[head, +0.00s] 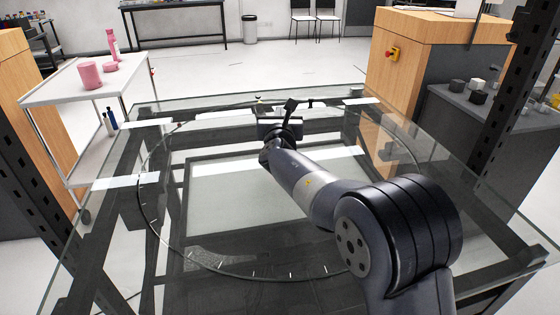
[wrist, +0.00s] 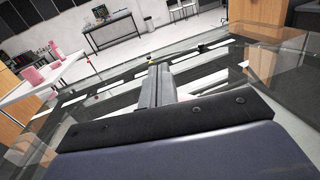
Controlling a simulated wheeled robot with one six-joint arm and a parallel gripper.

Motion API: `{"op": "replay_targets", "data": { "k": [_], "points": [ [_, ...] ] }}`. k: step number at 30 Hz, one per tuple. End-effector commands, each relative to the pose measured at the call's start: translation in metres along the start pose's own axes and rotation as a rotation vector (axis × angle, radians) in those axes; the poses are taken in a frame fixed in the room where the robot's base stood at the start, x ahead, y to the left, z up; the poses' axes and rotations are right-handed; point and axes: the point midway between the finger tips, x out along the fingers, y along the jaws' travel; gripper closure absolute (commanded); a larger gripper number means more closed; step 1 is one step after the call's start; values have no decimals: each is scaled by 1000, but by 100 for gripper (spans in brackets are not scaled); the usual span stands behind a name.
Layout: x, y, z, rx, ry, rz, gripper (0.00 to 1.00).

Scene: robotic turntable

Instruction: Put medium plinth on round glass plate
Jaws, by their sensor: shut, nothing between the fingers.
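The round glass plate (head: 290,255) is a large clear disc with a dark rim and white tick marks, set in a glass-topped dark frame. It looks bare. No thing is clearly recognisable as the medium plinth; small grey, white and dark blocks (head: 476,86) stand on the dark shelf at the right and may include it. My gripper (head: 290,104) is above the far part of the plate, well away from those blocks. In the wrist view its fingers (wrist: 156,78) are together and hold nothing.
A white trolley (head: 62,83) at the left bears a pink cylinder (head: 90,75) and a pink bottle (head: 112,45). A wooden cabinet (head: 400,70) with a red button stands at the right. Dark perforated uprights flank the table.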

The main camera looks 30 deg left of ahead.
Motion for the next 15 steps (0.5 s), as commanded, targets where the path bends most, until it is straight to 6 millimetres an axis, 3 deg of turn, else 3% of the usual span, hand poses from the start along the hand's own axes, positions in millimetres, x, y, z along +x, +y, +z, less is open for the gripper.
{"op": "replay_targets", "data": {
  "k": [13, 15],
  "points": [
    [-74, 0, 0, 1, -1, 2, 100],
    [-71, 0, -24, -3, 5, 0, 100]
  ]
}}
